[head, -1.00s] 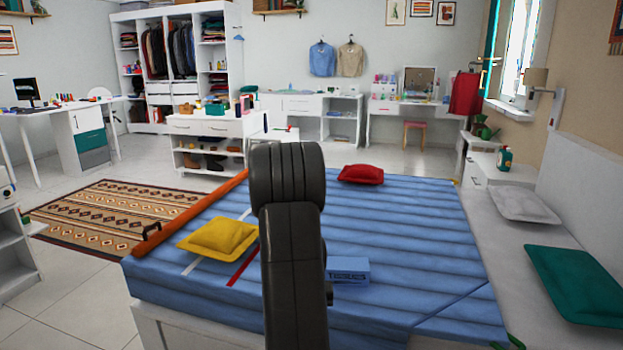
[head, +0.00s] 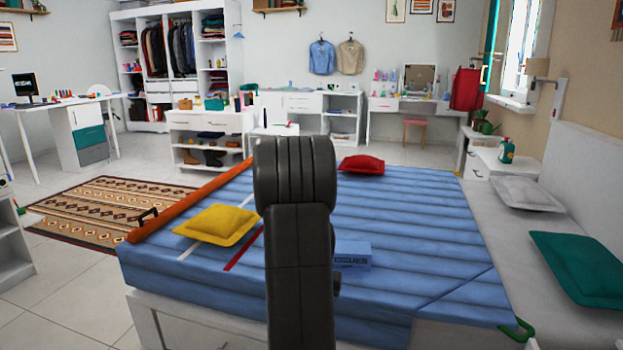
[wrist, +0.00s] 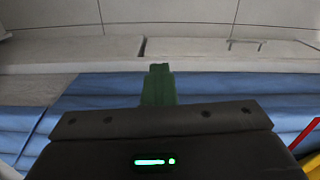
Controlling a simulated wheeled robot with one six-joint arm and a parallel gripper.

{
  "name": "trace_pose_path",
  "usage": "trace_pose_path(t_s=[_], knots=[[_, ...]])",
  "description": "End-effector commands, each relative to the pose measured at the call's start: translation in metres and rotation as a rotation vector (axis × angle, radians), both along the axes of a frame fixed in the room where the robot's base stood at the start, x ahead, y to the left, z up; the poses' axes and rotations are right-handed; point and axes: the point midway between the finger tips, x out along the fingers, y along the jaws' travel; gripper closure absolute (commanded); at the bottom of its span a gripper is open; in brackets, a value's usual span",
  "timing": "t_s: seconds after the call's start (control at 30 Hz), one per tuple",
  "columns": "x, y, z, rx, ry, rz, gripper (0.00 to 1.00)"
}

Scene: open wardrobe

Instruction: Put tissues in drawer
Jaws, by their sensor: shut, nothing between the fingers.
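A blue box with lettering on its side, the tissues (head: 353,255), lies on the blue bed (head: 420,220) in the head view. My dark arm rises just left of it and hides part of its left end. My gripper (wrist: 159,84) shows in the wrist view with its green fingers together and nothing between them. It is over the edge of the blue bedding, near a pale bed frame. The tissues do not show in the wrist view. A pale drawer-like front (head: 190,330) shows low on the bed's near side; it looks shut.
A yellow pillow (head: 217,226) and a red pillow (head: 361,164) lie on the bed, with an orange roll (head: 190,205) along its left edge. Grey and teal pillows lie at right. A patterned rug (head: 100,215) and open floor are at left.

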Motion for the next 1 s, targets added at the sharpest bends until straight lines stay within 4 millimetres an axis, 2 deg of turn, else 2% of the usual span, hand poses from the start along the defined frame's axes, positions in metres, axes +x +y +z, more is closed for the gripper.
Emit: trace_pose_path(t_s=[0.7, 1.0], knots=[[-0.019, -0.065, 0.024, 0.002, 0.001, -0.716, 1.00], [-0.028, -0.084, 0.031, 0.002, 0.003, -0.946, 1.00]])
